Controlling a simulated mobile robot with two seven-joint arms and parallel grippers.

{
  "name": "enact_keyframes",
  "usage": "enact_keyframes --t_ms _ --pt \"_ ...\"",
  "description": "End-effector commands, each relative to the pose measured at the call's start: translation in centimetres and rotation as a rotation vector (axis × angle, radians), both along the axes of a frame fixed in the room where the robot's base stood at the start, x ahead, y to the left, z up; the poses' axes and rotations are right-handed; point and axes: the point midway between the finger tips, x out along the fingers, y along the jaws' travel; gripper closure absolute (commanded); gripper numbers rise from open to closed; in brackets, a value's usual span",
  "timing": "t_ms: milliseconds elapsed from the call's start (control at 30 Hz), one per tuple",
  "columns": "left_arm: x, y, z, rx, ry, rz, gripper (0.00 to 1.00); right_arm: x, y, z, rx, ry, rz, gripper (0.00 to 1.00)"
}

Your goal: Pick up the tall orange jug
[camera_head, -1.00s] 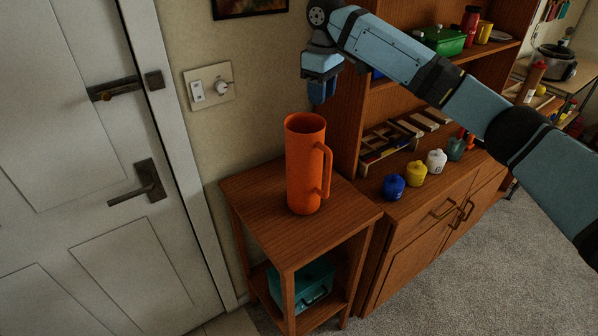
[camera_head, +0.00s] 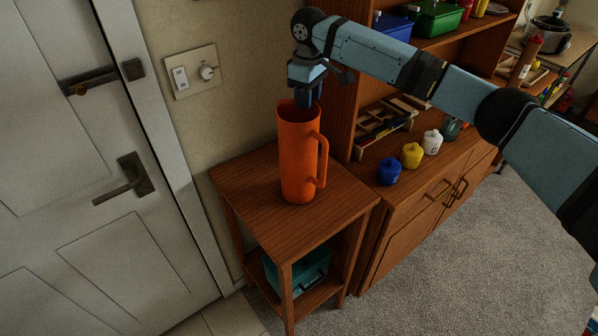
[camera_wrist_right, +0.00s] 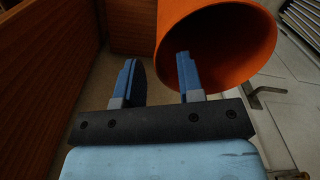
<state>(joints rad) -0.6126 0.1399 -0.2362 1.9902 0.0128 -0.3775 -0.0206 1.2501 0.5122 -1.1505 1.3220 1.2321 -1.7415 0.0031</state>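The tall orange jug (camera_head: 298,160) stands upright on the top of a small wooden side table, its handle toward the right. My right gripper (camera_head: 308,102) points down at the back of the jug's rim; its fingertips are partly hidden by the jug in the head view. In the right wrist view the gripper (camera_wrist_right: 159,82) is open, with a visible gap between its fingers. One finger overlaps the mouth of the jug (camera_wrist_right: 262,45) and the other is outside it, to the left. I cannot tell whether either finger touches the jug. My left gripper is not in view.
The side table (camera_head: 245,190) has a teal box (camera_head: 300,272) on its lower shelf. A wooden cabinet (camera_head: 420,205) with shelves stands close on the right, holding blue, yellow and white small jars. A wall switch plate (camera_head: 190,72) and a door (camera_head: 90,230) are on the left.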

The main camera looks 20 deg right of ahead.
Motion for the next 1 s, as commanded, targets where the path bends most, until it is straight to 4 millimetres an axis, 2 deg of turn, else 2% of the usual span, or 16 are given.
enact_keyframes --t_ms 133,300,567,733,1000 --pt "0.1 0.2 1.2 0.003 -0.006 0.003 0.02 -0.3 0.0 -2.1 -0.002 0.004 0.000 0.65" --pt "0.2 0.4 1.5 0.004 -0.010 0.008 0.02 -0.3 0.1 -4.2 -0.001 0.002 0.000 0.65" --pt "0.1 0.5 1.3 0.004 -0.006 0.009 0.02 -0.3 0.1 -4.5 -0.001 0.001 0.000 0.65" --pt "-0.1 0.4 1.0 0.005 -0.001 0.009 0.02 -0.3 0.1 -4.5 -0.001 0.001 0.000 1.00" --pt "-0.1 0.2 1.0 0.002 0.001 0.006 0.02 -0.3 0.0 -4.5 -0.001 0.001 0.000 1.00"
